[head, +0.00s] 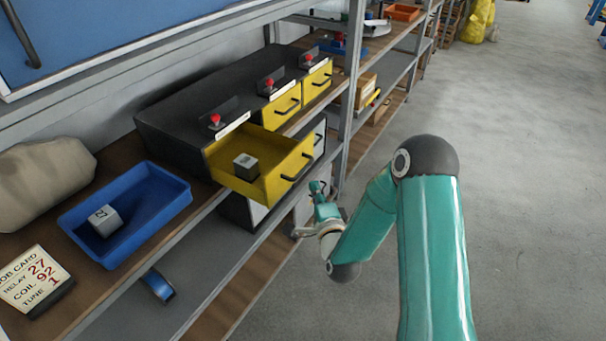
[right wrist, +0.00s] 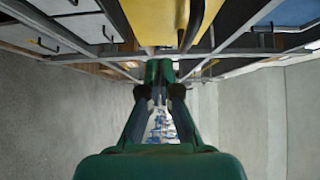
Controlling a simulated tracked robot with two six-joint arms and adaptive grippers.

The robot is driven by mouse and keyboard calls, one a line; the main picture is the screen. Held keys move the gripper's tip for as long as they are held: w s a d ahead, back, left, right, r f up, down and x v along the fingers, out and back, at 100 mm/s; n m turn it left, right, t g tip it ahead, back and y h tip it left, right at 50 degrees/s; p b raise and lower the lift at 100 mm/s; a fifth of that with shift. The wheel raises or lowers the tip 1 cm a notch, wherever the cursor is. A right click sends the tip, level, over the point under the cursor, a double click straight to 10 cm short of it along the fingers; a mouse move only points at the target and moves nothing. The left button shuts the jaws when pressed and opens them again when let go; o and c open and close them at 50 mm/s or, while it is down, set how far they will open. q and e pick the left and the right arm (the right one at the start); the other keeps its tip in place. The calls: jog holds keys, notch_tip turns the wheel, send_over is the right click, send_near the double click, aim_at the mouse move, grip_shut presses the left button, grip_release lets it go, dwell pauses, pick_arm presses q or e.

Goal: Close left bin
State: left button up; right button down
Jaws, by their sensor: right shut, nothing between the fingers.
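The left bin (head: 275,158) is a yellow drawer, pulled out of a black cabinet (head: 190,110). A grey cube (head: 245,165) sits inside it, and a black handle (head: 298,168) is on its front. My right gripper (head: 318,187) is shut and empty, in front of the bin and a little below its handle, apparently apart from it. In the right wrist view the gripper's fingertips (right wrist: 160,68) point toward the yellow bin (right wrist: 150,20) and a dark handle (right wrist: 188,25). My left gripper is out of view.
Two more yellow bins (head: 281,106) (head: 317,82) are shut, with red knobs above. A blue tray (head: 75,238) holding a grey block (head: 104,221) and a job card (head: 35,280) lie on the shelf at left. A metal post (head: 350,95) stands right of the bins. The floor at right is clear.

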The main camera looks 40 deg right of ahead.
aim_at(297, 168)
jog(key=w+p, duration=0.2)
jog(key=w, duration=0.3)
jog(key=shift+w+r, duration=0.1)
jog(key=shift+w, duration=0.05)
jog(key=shift+w+a, duration=0.2)
jog(key=shift+w, duration=0.3)
